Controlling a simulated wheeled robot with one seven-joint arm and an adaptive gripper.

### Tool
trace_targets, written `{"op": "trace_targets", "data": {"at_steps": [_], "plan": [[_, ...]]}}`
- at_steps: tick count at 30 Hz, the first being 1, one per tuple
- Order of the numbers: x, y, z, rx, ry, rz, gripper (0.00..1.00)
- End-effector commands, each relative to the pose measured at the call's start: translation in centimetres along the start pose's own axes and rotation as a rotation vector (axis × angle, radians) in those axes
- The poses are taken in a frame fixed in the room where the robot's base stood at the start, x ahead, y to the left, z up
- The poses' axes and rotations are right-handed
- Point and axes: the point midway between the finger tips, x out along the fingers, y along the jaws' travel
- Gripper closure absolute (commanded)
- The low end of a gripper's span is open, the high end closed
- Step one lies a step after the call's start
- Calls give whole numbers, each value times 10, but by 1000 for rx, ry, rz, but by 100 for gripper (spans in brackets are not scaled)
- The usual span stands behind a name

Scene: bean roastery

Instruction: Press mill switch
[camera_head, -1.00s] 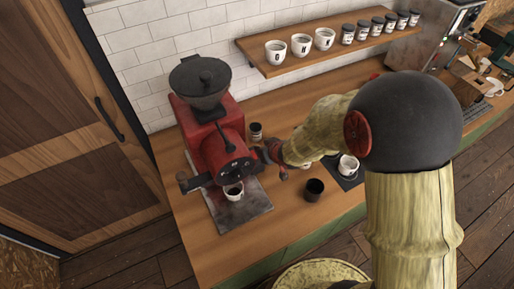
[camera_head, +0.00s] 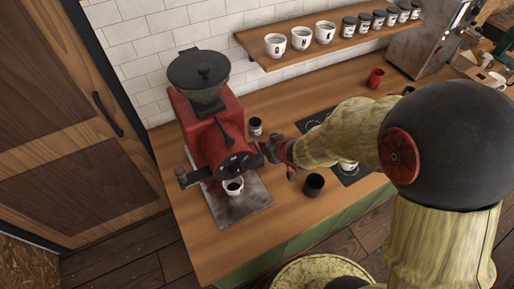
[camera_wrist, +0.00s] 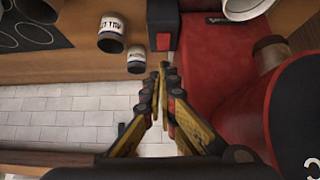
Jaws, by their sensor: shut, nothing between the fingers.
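The red mill (camera_head: 212,128) with its dark hopper (camera_head: 198,77) stands at the left end of the counter. In the wrist view its red body (camera_wrist: 215,75) fills the right. A black box with a small red patch (camera_wrist: 163,41), which looks like the switch, sits beside the red body. My gripper (camera_wrist: 161,73) is shut and empty, its fingertips just below that box in the picture; I cannot tell whether they touch. In the head view my gripper (camera_head: 267,152) is beside the mill's right front, and the switch cannot be made out there.
A white cup (camera_head: 233,187) stands on the metal tray (camera_head: 242,208) under the mill. A dark cup (camera_head: 314,185) and a small labelled jar (camera_head: 255,127) stand near my gripper. A wall shelf (camera_head: 290,58) holds cups and jars. The front left counter is clear.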

Motion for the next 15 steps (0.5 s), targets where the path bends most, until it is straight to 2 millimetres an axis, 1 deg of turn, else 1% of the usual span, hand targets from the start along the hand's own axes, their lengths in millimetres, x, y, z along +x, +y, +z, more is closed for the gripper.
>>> {"op": "trace_targets", "data": {"at_steps": [1,4,11,15], "plan": [[7,1,5,-3,17,4,100],[8,2,3,-8,51,8,100],[3,0,-5,-10,118,7,100],[-5,-5,-11,-2,145,-5,100]]}}
